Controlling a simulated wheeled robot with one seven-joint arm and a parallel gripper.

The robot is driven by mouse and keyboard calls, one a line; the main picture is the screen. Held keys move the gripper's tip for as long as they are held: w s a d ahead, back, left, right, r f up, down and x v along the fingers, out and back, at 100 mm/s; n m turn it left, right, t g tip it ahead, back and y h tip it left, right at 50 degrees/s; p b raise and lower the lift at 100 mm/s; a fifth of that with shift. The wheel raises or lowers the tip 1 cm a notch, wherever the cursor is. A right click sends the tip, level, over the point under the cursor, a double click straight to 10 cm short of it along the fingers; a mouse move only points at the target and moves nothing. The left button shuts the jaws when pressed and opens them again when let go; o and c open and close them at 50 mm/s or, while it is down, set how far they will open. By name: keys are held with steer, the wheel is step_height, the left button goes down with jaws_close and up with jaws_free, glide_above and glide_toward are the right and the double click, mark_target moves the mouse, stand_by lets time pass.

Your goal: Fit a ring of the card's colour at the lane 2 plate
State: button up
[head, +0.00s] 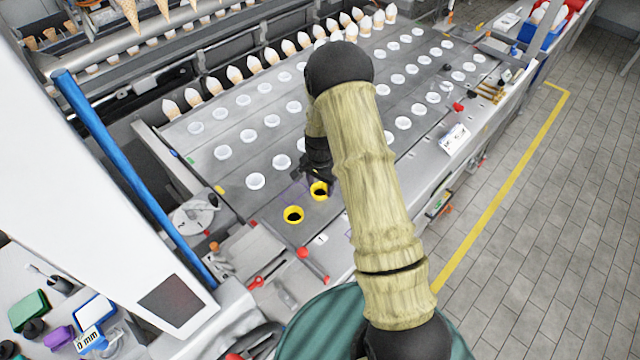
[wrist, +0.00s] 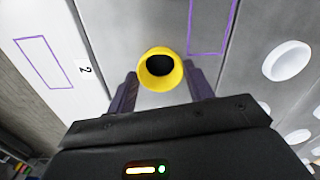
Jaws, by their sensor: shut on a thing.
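My gripper (head: 318,178) is shut on a yellow ring (head: 320,194) over the near end of the plate bed. In the wrist view the yellow ring (wrist: 158,86) sits between the two fingers of my gripper (wrist: 160,76), with its dark opening towards the camera. A label marked 2 (wrist: 85,70) lies just left of the fingers. I cannot tell whether the ring touches the plate below. Another yellow ring (head: 293,214) sits on the neighbouring lane, beside a label marked 1 (head: 320,239). I cannot make out the colour card.
Rows of white rings (head: 255,181) fill the lanes beyond. Purple outlines (wrist: 212,25) are marked on the metal near the fingers. Cones (head: 214,84) stand along the back edge. Red-handled parts (head: 303,253) lie on the near rail. My arm covers part of the bed.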

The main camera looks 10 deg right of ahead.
steer(key=shift+f+b, duration=0.4)
steer(key=shift+f, duration=0.25)
steer(key=o, duration=0.8)
steer(key=shift+o, duration=0.2)
steer(key=shift+r, duration=0.15)
step_height(320, 180, up, 17)
steer(key=b, duration=0.4)
stand_by(0.4)
